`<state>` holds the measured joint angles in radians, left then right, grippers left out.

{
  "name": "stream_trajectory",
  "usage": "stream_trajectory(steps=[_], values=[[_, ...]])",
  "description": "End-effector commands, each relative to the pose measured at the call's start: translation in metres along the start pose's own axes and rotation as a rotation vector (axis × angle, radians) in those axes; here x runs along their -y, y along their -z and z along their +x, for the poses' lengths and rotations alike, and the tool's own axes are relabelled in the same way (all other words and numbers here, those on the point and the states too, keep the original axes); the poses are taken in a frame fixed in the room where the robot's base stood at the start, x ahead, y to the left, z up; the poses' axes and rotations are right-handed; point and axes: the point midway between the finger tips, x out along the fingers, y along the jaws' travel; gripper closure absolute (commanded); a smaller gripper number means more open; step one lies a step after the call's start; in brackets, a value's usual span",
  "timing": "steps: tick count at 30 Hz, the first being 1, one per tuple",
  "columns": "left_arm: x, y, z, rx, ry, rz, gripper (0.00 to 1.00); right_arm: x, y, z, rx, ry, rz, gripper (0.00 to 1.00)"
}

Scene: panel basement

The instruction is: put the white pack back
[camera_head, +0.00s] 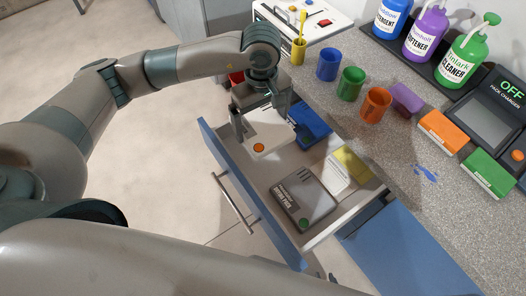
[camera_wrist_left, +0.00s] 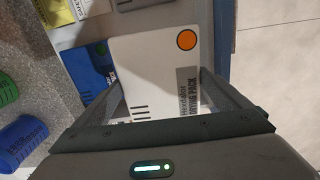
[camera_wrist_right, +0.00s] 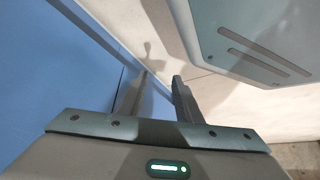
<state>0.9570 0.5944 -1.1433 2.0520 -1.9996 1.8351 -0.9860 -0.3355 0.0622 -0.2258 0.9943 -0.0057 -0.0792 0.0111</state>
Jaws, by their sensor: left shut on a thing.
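The white pack (camera_head: 270,145), with an orange dot and a printed label, is at the left end of the open drawer (camera_head: 237,172). It also shows in the left wrist view (camera_wrist_left: 150,62). My left gripper (camera_head: 262,125) comes from above and is shut on the white pack, one finger at each side. I cannot tell whether the pack touches the drawer floor. A blue pack (camera_head: 311,127) lies close beside it, and a grey pack (camera_head: 304,198) with a green dot lies nearer the drawer's right end. My right gripper (camera_wrist_right: 155,95) is open and empty, by the blue drawer front.
A pale pack with a yellow part (camera_head: 351,168) lies at the drawer's back right. On the counter stand blue (camera_head: 327,65), green (camera_head: 350,84) and orange (camera_head: 375,105) cups, several bottles (camera_head: 428,37) and a pack charger (camera_head: 489,118) reading OFF. Bare drawer floor shows between packs.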

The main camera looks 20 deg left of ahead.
Motion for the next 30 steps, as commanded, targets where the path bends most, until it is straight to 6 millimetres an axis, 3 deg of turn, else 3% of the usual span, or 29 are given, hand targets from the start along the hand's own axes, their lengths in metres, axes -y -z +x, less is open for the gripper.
stream_trajectory(steps=[14, 19, 30], values=[[-0.003, -0.001, 0.006, -0.001, -0.001, -0.044, 0.46, 0.001, 0.005, 0.000, -0.012, 0.001, 0.000, 0.69], [-0.003, -0.001, 0.021, 0.001, 0.002, -0.046, 0.46, 0.000, 0.001, -0.004, 0.004, 0.000, 0.000, 0.69], [-0.004, -0.001, 0.066, 0.000, -0.001, -0.044, 0.46, -0.009, -0.056, -0.017, 0.135, -0.010, -0.002, 0.69]])
